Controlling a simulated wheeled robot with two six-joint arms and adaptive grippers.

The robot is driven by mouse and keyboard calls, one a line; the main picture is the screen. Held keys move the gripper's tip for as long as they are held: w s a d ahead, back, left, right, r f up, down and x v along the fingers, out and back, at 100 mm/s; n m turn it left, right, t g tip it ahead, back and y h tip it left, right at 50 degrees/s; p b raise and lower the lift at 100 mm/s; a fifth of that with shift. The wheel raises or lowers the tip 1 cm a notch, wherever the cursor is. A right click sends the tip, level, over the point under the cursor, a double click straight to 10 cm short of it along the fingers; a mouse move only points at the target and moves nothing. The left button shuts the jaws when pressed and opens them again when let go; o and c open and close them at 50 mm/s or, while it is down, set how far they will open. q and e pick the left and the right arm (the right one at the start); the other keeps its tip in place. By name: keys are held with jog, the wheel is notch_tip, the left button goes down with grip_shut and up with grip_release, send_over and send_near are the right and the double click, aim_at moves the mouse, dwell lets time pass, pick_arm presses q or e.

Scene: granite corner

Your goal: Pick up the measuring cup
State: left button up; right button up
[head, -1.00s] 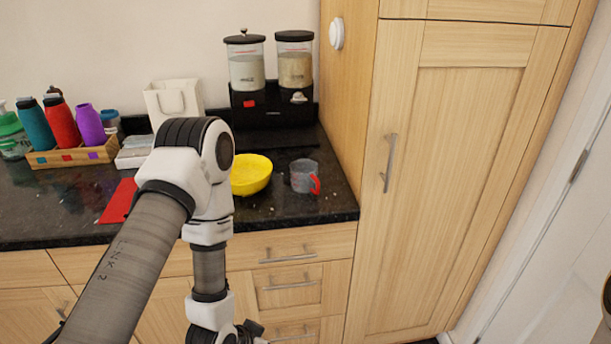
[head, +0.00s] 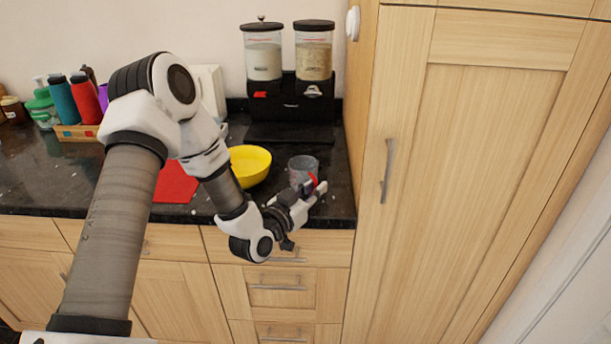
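The clear measuring cup (head: 302,167) with a red handle stands upright on the dark counter, near its front right part. The handle faces the front right. My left gripper (head: 313,188) reaches over the counter's front edge from the left, with its fingertips at the red handle. The fingers partly cover the handle, and I cannot tell whether they are closed on it or apart around it. My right gripper is not in view.
A yellow bowl (head: 250,165) stands just left of the cup. Two dispensers on a black stand (head: 292,104) are behind. A red mat (head: 176,182) lies left, partly behind my arm. A tall wooden cabinet (head: 480,170) bounds the counter on the right.

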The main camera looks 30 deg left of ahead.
pick_arm(q)
jog(key=shift+w, duration=0.2)
jog(key=shift+s, duration=0.15)
jog(key=shift+s+a, duration=0.1)
jog(key=shift+a, duration=0.05)
grip_shut()
